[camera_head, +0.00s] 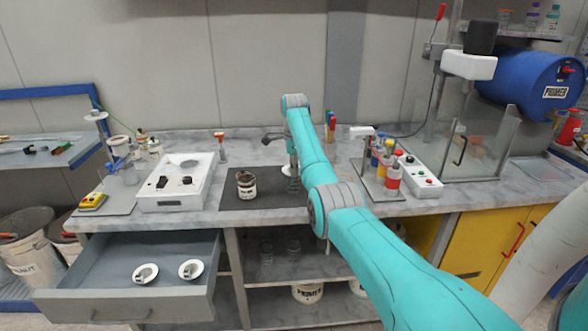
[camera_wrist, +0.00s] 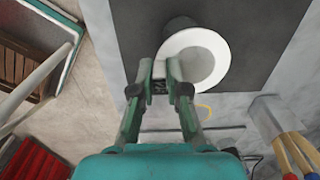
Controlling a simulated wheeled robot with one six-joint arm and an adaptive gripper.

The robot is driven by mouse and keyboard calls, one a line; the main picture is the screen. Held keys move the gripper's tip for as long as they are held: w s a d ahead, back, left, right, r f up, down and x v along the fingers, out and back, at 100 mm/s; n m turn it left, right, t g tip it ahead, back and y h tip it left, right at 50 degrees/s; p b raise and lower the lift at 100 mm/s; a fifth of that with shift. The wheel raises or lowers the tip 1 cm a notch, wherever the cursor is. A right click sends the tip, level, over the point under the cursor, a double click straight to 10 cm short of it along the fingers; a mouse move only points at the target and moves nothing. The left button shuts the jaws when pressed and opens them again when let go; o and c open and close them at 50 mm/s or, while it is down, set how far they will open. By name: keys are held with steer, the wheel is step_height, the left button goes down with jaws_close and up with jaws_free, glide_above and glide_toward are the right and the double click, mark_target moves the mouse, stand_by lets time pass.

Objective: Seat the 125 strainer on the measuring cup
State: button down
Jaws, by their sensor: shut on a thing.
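My gripper (camera_wrist: 160,70) is shut on the near edge of a white round strainer (camera_wrist: 195,62) in the wrist view, with a pale grey middle. In the head view the white strainer (camera_head: 289,169) shows small beneath the end of my arm, which partly hides it. A dark round vessel (camera_wrist: 181,24) lies partly hidden behind the strainer's rim. In the head view a cup (camera_head: 246,185) with a brown-stained band stands upright on the dark mat, left of my gripper (camera_head: 293,170), apparently that same vessel. The strainer looks apart from it.
Two white strainers (camera_head: 145,273) (camera_head: 190,269) lie in the open drawer (camera_head: 130,302). A white scale-like box (camera_head: 177,182) stands left of the mat (camera_head: 235,202). The mat's front is clear.

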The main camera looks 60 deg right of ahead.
steer(key=shift+s+a+f, duration=0.15)
steer(key=shift+s+f, duration=0.05)
steer(key=shift+f, duration=0.65)
steer(key=c, duration=1.1)
jaws_free()
steer(key=shift+w+r, duration=0.1)
steer(key=shift+r, duration=0.15)
steer(key=shift+r, duration=3.7)
